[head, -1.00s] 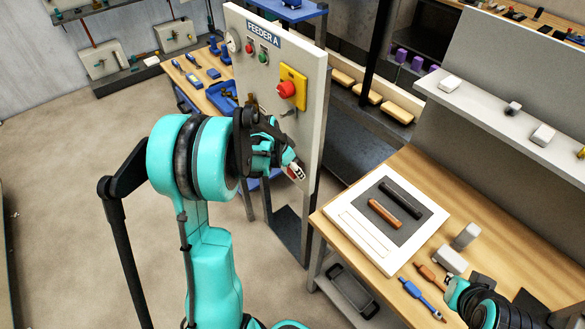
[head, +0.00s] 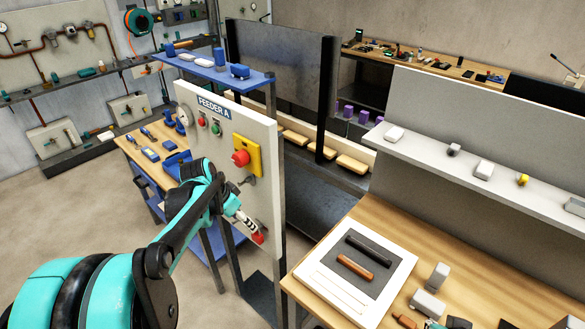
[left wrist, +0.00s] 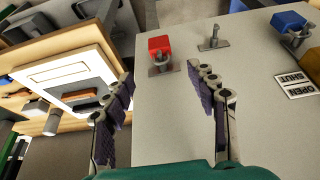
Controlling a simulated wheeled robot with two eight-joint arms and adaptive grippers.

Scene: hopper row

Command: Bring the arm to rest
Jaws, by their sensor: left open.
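My left gripper (head: 246,224) is at the lower right of the white FEEDER A panel (head: 262,135). In the left wrist view, its two fingers (left wrist: 160,82) are spread apart with nothing between them. A red block handle (left wrist: 160,46) on the panel is just past the fingertips and appears apart from them; it also shows by the gripper in the head view (head: 258,238). Of my right arm, only a small teal and dark part shows at the bottom edge of the head view; its jaws cannot be made out.
The panel also has a red button (head: 240,157) on a yellow plate, a metal toggle (left wrist: 213,38) and an OPEN/SHUT label (left wrist: 296,83). A wooden bench (head: 372,212) with a white tray (head: 404,262) stands to the right. Floor at left is open.

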